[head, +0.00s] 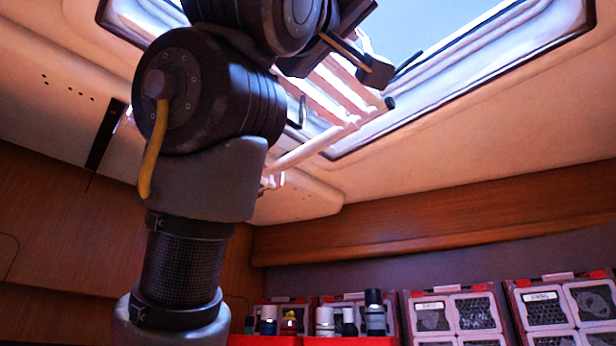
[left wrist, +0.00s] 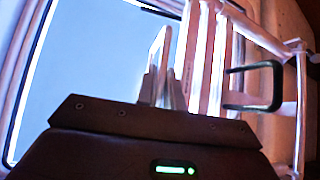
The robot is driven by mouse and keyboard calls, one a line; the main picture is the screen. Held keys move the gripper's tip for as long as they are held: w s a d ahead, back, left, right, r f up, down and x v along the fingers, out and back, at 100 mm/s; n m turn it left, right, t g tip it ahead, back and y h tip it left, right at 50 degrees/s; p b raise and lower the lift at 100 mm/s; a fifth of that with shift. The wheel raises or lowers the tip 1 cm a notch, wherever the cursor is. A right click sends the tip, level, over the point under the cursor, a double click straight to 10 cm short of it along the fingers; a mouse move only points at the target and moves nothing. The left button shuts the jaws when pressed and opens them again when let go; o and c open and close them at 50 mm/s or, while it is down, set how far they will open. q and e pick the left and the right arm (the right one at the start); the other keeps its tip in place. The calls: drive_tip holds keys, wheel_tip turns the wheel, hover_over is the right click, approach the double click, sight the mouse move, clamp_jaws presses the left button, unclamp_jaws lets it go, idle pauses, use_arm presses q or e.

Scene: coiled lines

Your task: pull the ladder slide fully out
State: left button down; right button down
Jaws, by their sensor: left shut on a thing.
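The ladder slide (head: 312,148) is a pale frame of rails and rungs under the overhead hatch. It slants up to the right, partly hidden behind my left arm. In the left wrist view its pale rails (left wrist: 219,62) run up the middle and right. My left gripper (left wrist: 170,62) is at the ladder and shut on a pale part of it; the exact contact is hard to see. In the head view my own wrist hides most of its fingers. A dark U-shaped handle (left wrist: 278,86) sticks out on the ladder's right, apart from the fingers. My right gripper is not in view.
The hatch (head: 430,30) opens to bright sky, with a pale frame around it. Below stand red-trimmed cases (head: 455,315) and a red bin (head: 350,341) with several bottles. A wooden ledge (head: 430,220) runs along the wall. The space right of my arm is clear.

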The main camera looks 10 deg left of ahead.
use_arm(q)
drive_tip(key=shift+s+d, duration=0.5)
drive_tip(key=shift+d, duration=0.2)
drive_tip(key=c, duration=1.6)
unclamp_jaws()
drive_tip(key=shift+d, duration=0.1)
drive_tip(key=shift+o, duration=0.3)
drive_tip(key=shift+s+d, duration=0.1)
drive_tip(key=shift+s, duration=0.05)
